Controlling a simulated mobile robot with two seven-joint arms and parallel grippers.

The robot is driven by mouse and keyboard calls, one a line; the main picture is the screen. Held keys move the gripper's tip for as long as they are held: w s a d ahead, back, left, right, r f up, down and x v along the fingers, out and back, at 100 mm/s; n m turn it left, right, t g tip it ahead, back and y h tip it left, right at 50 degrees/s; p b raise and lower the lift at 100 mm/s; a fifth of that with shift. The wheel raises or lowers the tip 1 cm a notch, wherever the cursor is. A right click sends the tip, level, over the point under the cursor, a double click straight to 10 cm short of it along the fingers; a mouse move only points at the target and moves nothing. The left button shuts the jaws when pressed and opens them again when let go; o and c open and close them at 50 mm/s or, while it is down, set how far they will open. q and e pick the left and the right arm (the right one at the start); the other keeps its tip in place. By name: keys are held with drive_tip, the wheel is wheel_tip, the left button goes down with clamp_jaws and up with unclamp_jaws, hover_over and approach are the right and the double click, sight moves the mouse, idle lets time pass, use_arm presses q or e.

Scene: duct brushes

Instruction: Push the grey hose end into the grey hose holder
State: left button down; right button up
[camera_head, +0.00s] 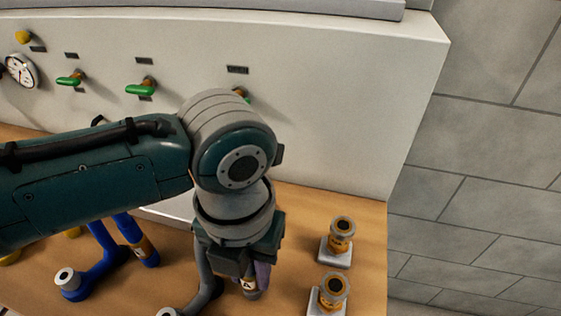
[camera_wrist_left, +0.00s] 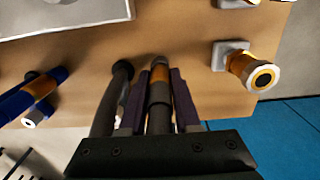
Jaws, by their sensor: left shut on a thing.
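The grey hose (camera_head: 205,284) curves beside my left gripper (camera_head: 250,278). Its end, with a brass-coloured band (camera_wrist_left: 160,75), sits between the two purple fingers of my left gripper (camera_wrist_left: 157,88), which is shut on it. The hose end points away from the wrist, above the wooden worktop. Two brass fittings with grey rims stand on pale square bases to the right, a far one (camera_head: 342,232) and a near one (camera_head: 333,288); I cannot tell which is the grey hose holder. One fitting shows right of the fingers in the wrist view (camera_wrist_left: 252,72), apart from the hose end. My right gripper is not in view.
A blue hose (camera_head: 105,265) with a brass band lies to the left. Behind is a pale panel (camera_head: 330,110) with green-handled valves (camera_head: 140,88) and a gauge (camera_head: 20,70). The worktop's right edge is close beyond the fittings. Bare wood (camera_head: 300,205) lies between arm and panel.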

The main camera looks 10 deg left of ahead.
use_arm(q)
drive_tip(key=shift+f, duration=0.25)
drive_tip(key=c, duration=0.5)
unclamp_jaws()
drive_tip(key=shift+c, duration=0.2)
drive_tip(key=shift+r, duration=0.1)
wheel_tip(320, 180, up, 10)
drive_tip(key=shift+f+p, duration=0.1)
drive_tip(key=shift+p, duration=0.55)
